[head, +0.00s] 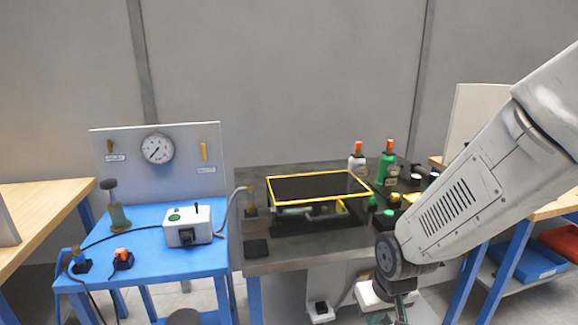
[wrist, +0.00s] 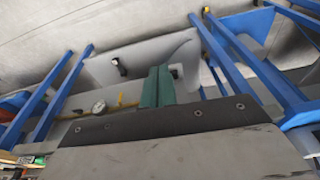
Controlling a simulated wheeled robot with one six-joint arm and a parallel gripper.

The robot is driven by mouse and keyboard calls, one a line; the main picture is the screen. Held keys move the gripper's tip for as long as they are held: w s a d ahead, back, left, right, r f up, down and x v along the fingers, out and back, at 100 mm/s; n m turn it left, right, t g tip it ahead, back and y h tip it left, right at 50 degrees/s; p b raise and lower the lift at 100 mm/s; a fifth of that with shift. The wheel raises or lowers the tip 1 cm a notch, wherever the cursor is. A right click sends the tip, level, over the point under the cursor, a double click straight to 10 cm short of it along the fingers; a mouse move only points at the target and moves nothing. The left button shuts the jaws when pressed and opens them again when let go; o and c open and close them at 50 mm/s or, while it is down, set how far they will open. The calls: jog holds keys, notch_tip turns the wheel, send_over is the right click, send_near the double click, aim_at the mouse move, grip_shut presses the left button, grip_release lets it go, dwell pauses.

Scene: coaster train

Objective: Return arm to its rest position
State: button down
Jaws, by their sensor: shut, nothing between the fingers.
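My arm (head: 480,185) reaches down from the right edge in the head view, in front of the dark bench (head: 330,242). Its wrist end is low, in front of the bench's right part, and the gripper tips are not clear there. In the wrist view my gripper (wrist: 158,72) shows as two green fingers side by side, shut with nothing between them. The wrist view looks at blue table legs (wrist: 62,95) and a pale panel (wrist: 110,68).
A blue table (head: 145,255) at left holds a white box (head: 188,226) and a gauge panel (head: 110,165). A wooden table (head: 40,205) stands far left.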

jog(key=s+d+r+m, duration=0.1)
jog(key=s+d+r, duration=0.3)
jog(key=s+r, duration=0.5)
jog(key=s+d+r+m+g, duration=0.1)
jog(key=s+d+r, duration=0.3)
jog(key=s+r, duration=0.4)
notch_tip(320, 180, up, 3)
jog(key=shift+s+d+r+h, duration=0.15)
jog(key=shift+s+d+h, duration=0.15)
jog(key=shift+s, duration=0.1)
